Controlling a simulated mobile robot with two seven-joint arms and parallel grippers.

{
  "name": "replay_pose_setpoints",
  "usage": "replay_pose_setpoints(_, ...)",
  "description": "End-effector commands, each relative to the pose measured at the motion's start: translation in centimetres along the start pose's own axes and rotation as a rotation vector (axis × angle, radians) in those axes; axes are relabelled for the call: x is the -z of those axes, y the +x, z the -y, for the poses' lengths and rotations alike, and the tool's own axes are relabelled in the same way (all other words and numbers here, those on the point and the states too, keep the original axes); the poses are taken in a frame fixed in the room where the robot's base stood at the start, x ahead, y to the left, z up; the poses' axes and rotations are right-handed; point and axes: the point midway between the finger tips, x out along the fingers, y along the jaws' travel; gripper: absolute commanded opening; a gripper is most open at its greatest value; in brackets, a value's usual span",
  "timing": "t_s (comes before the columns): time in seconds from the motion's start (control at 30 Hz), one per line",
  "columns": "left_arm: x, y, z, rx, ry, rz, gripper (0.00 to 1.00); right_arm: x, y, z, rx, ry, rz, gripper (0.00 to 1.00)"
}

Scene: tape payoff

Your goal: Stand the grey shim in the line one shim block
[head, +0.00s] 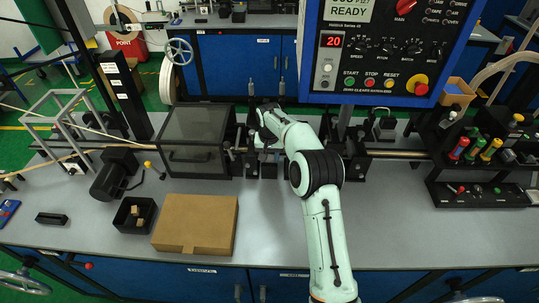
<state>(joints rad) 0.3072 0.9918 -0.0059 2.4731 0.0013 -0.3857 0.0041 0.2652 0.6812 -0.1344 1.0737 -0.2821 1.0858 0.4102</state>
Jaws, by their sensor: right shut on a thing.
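My right arm reaches up the middle of the head view, and its gripper (266,143) is down at the machine line, just right of the dark clear-sided box. It is shut on a small piece, taken to be the grey shim, which the wrist and fingers mostly hide. Small dark blocks (269,170) stand just below the gripper along the line. I cannot tell which of them is the line one shim block, nor whether the held piece touches one. My left gripper is not in view.
A cardboard box (196,224) and a black bin (134,214) with small tan blocks stand at the front left. The dark clear-sided box (197,143) is close left of the gripper. A control panel (390,50) hangs above. The bench (400,225) is clear at right front.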

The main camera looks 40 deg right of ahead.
Motion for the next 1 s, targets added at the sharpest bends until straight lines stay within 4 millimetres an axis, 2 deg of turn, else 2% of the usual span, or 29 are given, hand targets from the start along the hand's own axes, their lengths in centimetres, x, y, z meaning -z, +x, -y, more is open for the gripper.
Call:
replay_pose_setpoints(0.3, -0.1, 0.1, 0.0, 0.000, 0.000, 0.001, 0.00, -0.3, 0.7, 0.0, -0.002, -0.001, 0.011, 0.13)
replay_pose_setpoints(0.33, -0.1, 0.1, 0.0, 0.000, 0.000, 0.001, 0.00, -0.3, 0.7, 0.0, -0.003, -0.001, 0.011, 0.51)
replay_pose_setpoints(0.4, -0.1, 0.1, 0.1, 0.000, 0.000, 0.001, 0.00, -0.4, 0.7, 0.0, -0.004, -0.001, 0.013, 0.71)
replay_pose_setpoints(0.63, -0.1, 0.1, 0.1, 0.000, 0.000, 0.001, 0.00, -0.5, 0.9, -0.1, -0.006, -0.001, 0.016, 0.71)
replay_pose_setpoints(0.77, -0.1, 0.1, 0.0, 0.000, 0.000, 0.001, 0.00, -0.4, 0.2, -0.1, -0.006, -0.001, 0.015, 0.71)
replay_pose_setpoints(0.87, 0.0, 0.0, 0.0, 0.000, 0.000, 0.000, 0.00, -0.4, -1.3, 0.0, -0.003, -0.002, 0.012, 0.71)
replay_pose_setpoints(1.0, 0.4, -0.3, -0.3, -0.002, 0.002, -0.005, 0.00, -0.2, -4.8, 0.3, 0.004, -0.002, 0.002, 0.71)
